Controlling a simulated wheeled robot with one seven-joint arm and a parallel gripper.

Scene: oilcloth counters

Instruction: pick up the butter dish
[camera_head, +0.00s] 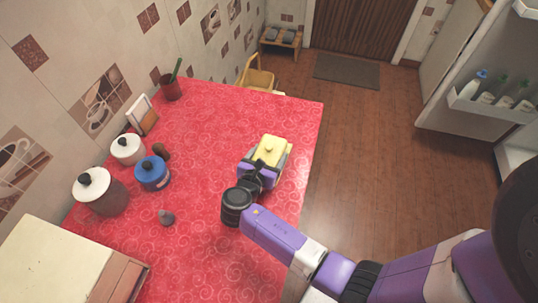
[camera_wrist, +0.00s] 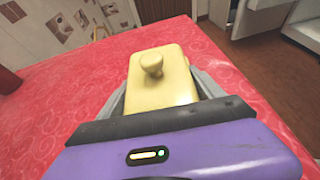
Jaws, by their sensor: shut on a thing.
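The butter dish (camera_head: 270,150) is pale yellow with a round knob on its lid. It is at the right part of the red counter, near the right edge. In the wrist view the butter dish (camera_wrist: 165,88) is in the middle, between my two fingers. My gripper (camera_head: 266,162) is shut on the butter dish, with a grey finger along each side; the wrist view shows my gripper (camera_wrist: 163,100) too. The underside of the dish is hidden, so I cannot tell whether it touches the counter.
The red oilcloth counter (camera_head: 215,125) is clear around the dish. Along the left stand a blue pot (camera_head: 152,174), white-lidded pots (camera_head: 104,195), a small grey thing (camera_head: 167,217) and a red cup (camera_head: 171,88). A cream box (camera_head: 60,265) is at the lower left. An open fridge (camera_head: 490,100) stands right.

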